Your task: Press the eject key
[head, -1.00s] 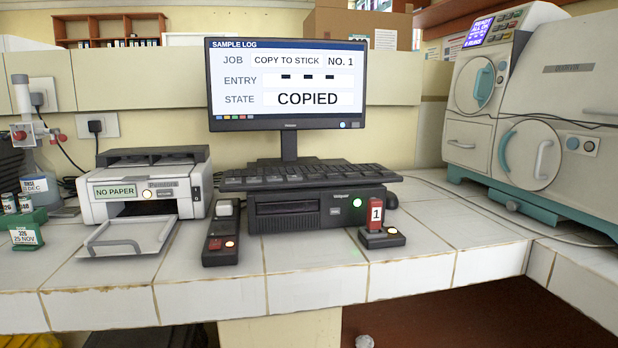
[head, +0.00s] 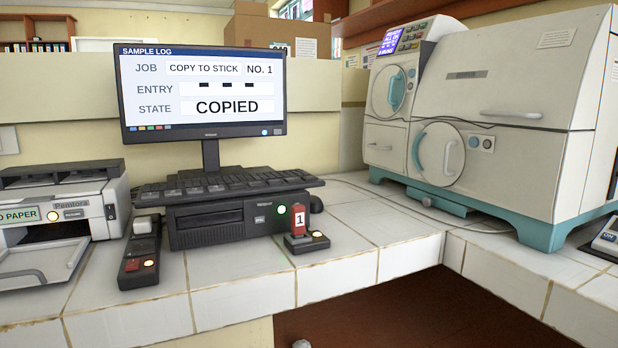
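A small dark key box (head: 140,255) stands on the tiled counter between the printer and the computer. No readable label shows which key is eject. A red stick marked 1 (head: 299,220) stands upright in a dark dock (head: 307,242) with a lit lamp. The monitor (head: 205,92) reads COPY TO STICK, NO. 1, COPIED. Neither of my grippers is in the head view.
A printer (head: 62,215) with its tray out stands at the left. The keyboard (head: 225,186) lies on the dark computer box (head: 235,222), which has a lit green lamp. A large cream and teal machine (head: 480,130) fills the right. Bare counter (head: 380,215) lies between.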

